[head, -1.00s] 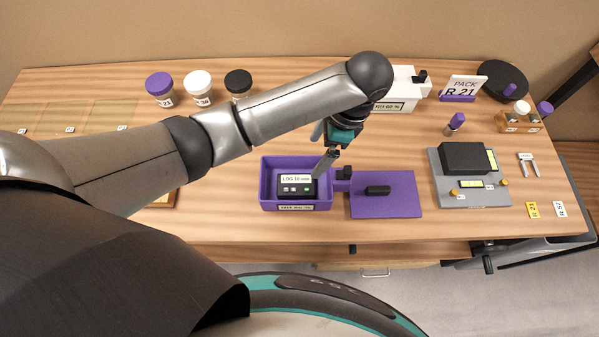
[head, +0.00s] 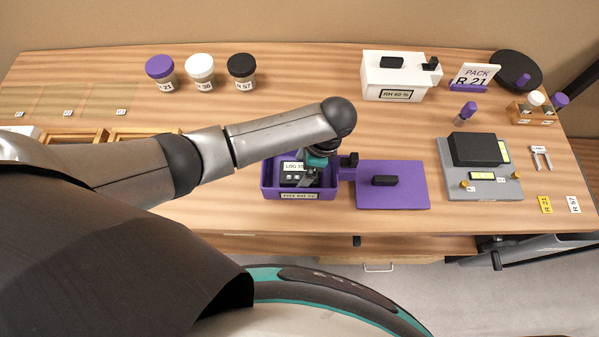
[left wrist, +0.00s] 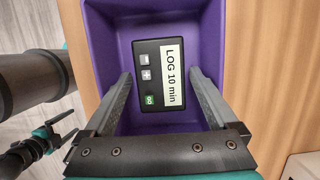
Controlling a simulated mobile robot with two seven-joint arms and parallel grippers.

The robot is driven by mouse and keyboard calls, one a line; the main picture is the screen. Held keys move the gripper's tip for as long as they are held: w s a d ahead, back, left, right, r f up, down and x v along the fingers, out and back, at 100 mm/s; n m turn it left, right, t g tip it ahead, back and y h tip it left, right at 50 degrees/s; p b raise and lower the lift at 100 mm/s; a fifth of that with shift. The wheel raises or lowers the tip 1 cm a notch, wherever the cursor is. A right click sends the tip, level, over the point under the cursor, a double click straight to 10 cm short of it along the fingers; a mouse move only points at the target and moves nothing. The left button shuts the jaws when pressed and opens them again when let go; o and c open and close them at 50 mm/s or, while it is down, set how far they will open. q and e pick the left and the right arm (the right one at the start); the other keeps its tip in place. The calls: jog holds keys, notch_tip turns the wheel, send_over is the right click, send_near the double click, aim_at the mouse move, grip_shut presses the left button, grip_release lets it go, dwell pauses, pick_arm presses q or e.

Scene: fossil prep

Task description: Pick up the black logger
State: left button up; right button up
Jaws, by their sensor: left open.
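The black logger (left wrist: 153,77) lies in the purple box in the left wrist view, with a "LOG 10 min" label, two grey buttons and a green one. It also shows in the head view (head: 290,178), partly hidden by my left gripper. The purple box (head: 300,196) is open at the top. My left gripper (left wrist: 160,82) is open, reaching down into the box, with one finger on each side of the logger. In the head view my left gripper (head: 309,178) hides the box's right part.
A purple lid (head: 405,193) with a black handle lies flat right of the box. A white box (head: 393,80) stands behind it. A grey device (head: 490,183) stands further right. Three jars, including a white-capped one (head: 200,72), stand at the back left.

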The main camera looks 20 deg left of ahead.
pick_arm(q)
jog(key=shift+f, duration=0.15)
jog(key=c, duration=1.2)
jog(key=shift+c, duration=0.2)
notch_tip(320, 180, up, 15)
jog(key=p, duration=0.5)
notch_tip(320, 180, up, 5)
jog(key=p, duration=0.3)
send_over(302, 171)
jog(key=shift+s+a, duration=0.1)
